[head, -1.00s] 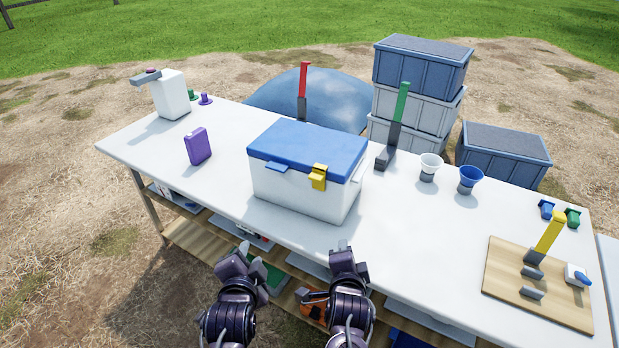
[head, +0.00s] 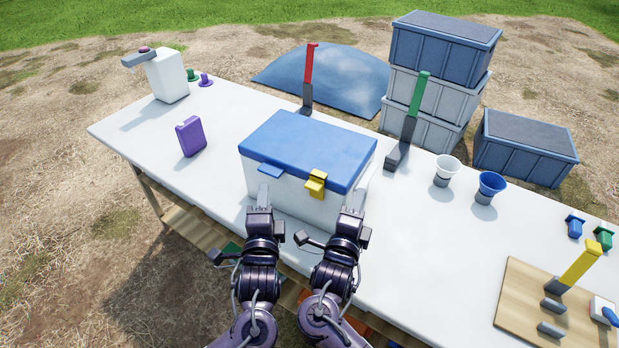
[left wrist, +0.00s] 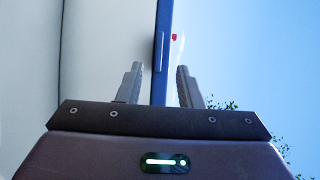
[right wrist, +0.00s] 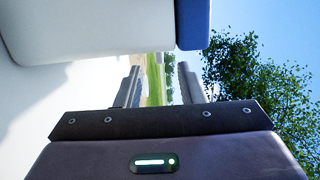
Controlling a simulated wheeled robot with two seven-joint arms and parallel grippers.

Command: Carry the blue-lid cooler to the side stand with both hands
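The cooler has a white body (head: 290,199) and a blue lid (head: 308,147), with a yellow latch (head: 316,184) and a blue tab (head: 270,171) at the front. It stands upright on the white table, lid closed. My left gripper (head: 265,206) is open at the cooler's front left; in the left wrist view the lid's edge (left wrist: 163,60) lies between its fingers (left wrist: 160,85), contact unclear. My right gripper (head: 354,212) is open near the front right corner; between its fingers (right wrist: 160,88) I see only background, with the cooler body (right wrist: 90,25) close by. No side stand is identifiable.
On the white table (head: 420,270), a purple jug (head: 191,137) stands left. A green-handled tool (head: 413,115), a white cup (head: 446,170) and a blue cup (head: 490,186) are right of the cooler. A wooden board (head: 515,310) lies front right. Stacked crates (head: 430,88) stand behind.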

